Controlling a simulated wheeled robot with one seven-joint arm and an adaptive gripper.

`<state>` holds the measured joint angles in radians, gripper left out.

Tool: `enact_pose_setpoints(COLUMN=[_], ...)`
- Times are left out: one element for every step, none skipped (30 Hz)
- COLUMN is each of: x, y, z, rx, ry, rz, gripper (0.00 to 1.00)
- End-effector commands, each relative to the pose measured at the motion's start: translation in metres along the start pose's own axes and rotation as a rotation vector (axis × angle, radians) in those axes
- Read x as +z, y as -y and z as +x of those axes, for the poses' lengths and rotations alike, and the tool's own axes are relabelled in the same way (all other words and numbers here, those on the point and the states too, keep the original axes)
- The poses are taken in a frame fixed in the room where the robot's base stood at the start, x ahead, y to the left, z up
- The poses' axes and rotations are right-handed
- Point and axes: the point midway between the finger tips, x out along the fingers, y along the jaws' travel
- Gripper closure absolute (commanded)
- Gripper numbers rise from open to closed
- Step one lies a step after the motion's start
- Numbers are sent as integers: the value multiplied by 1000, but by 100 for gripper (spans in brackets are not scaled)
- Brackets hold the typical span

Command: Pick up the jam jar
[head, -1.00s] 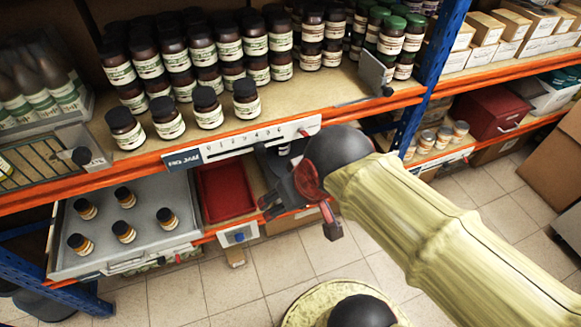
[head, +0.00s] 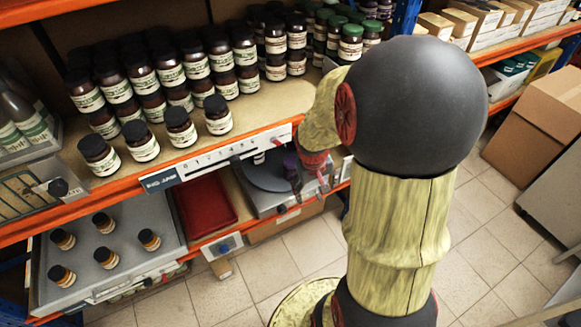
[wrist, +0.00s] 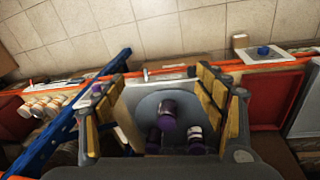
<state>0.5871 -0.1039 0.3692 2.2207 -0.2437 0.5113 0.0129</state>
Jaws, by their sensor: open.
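Several jars with purple lids stand close together on a grey round turntable on the lower shelf. In the wrist view the front jar (wrist: 167,114) shows between the finger pads. Another jar (wrist: 197,138) with a pale label is behind it to the right, and a third (wrist: 154,140) to the left. Their labels are too small to read, so I cannot tell which is the jam jar. My gripper (wrist: 160,80) is open, with fingers either side of the jars and nothing held. In the head view my gripper (head: 308,172) is at the turntable (head: 262,172), partly hidden by my arm.
The shelf above carries many dark-lidded jars (head: 180,128) and an orange front edge. A red tray (head: 205,204) is left of the turntable, then a grey tray (head: 165,238) with several small jars. A blue post (wrist: 75,118) stands left in the wrist view.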

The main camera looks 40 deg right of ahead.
Motion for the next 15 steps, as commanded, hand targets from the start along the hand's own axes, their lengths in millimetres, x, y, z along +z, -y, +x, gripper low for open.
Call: enact_pose_setpoints(x=[-3,-7,-12,-16,-19,-24,-28,-32,-38,-44,-49,-57,-64,-71,-81], y=[-16,-24,-35,-42,-49,-58,-63,-68,-72,-75,-76,-76,-75,-73,-69], z=[26,40,61,76,91,112,128,143,163,178,191,206,216,223,231], rx=[5,9,11,12,11,8,4,-2,-13,-23,-35,-52,-66,-80,-102], ry=[9,3,-7,-20,-34,-56,-78,-103,-142,-177,-214,-267,-310,-356,-419], rz=[10,10,10,8,5,1,-5,-11,-20,-28,-37,-50,-60,-69,-83], gripper=[29,29,29,29,29,29,29,29,29,29,29,29,29,29,29])
